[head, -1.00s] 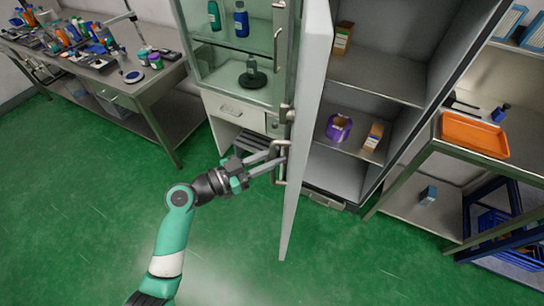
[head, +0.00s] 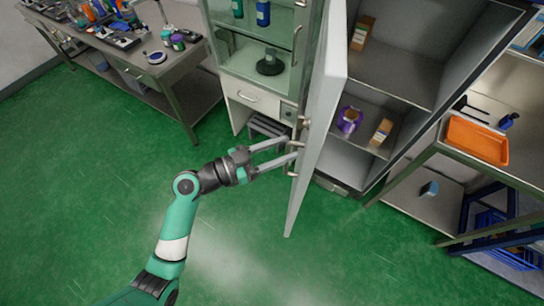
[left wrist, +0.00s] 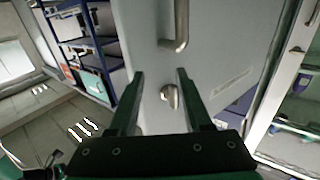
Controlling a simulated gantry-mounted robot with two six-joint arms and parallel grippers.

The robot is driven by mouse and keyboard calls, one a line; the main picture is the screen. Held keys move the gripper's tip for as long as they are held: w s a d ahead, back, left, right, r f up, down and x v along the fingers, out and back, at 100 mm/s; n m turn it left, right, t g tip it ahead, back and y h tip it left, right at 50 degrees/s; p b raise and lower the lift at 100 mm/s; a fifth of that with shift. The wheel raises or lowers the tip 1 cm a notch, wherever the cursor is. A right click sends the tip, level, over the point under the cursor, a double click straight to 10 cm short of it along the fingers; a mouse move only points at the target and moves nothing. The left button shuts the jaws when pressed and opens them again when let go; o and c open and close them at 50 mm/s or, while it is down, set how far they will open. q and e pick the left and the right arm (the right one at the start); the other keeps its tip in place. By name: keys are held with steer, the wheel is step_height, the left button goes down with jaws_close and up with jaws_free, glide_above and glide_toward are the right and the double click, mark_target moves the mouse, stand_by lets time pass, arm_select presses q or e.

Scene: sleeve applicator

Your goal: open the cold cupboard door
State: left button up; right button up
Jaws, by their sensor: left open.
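The cold cupboard door (head: 318,125) is a pale grey panel standing swung open, seen nearly edge-on in the head view. In the left wrist view the door fills the middle, with the handle (left wrist: 181,25) above the open fingertips (left wrist: 160,74) and the knob (left wrist: 170,97) between the fingers. The handle is not between the fingers there. My right gripper is out of view.
The open cupboard's shelves (head: 385,75) hold a purple container (head: 349,120) and small boxes. A glass-fronted cabinet (head: 262,95) stands behind the door. A bench with an orange tray (head: 477,139) stands right. The green floor (head: 240,240) in front is clear.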

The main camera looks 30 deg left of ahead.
arm_select(q)
steer(key=s+d+r+p, duration=0.3)
steer(key=s+r, duration=0.1)
steer(key=s, duration=0.5)
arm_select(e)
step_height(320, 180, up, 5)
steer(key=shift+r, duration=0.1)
arm_select(q)
steer(key=shift+r, duration=0.1)
